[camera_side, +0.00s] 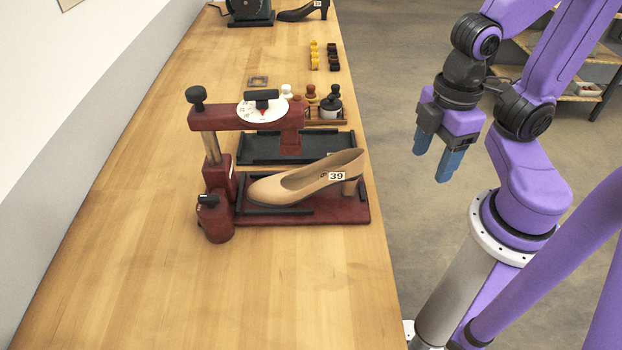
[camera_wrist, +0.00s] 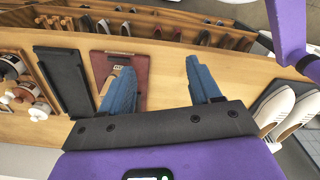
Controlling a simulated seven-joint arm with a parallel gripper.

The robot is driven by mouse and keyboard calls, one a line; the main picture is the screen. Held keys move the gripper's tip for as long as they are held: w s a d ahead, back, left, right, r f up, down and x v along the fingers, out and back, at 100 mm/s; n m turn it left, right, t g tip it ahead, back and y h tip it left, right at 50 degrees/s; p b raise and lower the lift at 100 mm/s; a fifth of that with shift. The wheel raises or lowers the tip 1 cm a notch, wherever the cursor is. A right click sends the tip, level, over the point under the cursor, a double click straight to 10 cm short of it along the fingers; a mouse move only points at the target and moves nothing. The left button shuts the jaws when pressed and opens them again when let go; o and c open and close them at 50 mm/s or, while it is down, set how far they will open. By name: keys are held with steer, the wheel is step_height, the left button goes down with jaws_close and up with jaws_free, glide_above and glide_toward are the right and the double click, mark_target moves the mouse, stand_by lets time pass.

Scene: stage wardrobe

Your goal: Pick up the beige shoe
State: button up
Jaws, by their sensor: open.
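The beige shoe (camera_side: 305,180), a heeled pump with a white tag reading 39, lies on its side view toward the camera on the dark red base of a press-like stand (camera_side: 300,212), toe left and heel right. In the wrist view only a small part of the shoe (camera_wrist: 121,114) shows, mostly hidden behind the left finger. My gripper (camera_side: 434,165) is open and empty, with blue fingers pointing down, off the table's right edge and apart from the shoe. It also shows in the wrist view (camera_wrist: 163,85).
The stand's upper arm with a dial (camera_side: 262,107) overhangs behind the shoe. A black tray (camera_side: 290,147) and small knobbed items (camera_side: 325,104) stand beyond it. A black shoe (camera_side: 304,11) is at the far end. The table's front (camera_side: 200,290) is clear.

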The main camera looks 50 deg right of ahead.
steer(key=shift+w, duration=0.1)
steer(key=shift+c, duration=0.3)
step_height(320, 180, up, 3)
steer(key=m, duration=0.9)
glide_above(358, 158)
step_height(358, 158, up, 5)
steer(key=d+m, duration=0.1)
steer(key=m, duration=1.2)
step_height(358, 158, down, 11)
steer(key=shift+w+d, duration=0.1)
steer(key=shift+w, duration=0.05)
steer(key=shift+w+f, duration=0.15)
steer(key=shift+f, duration=2.95)
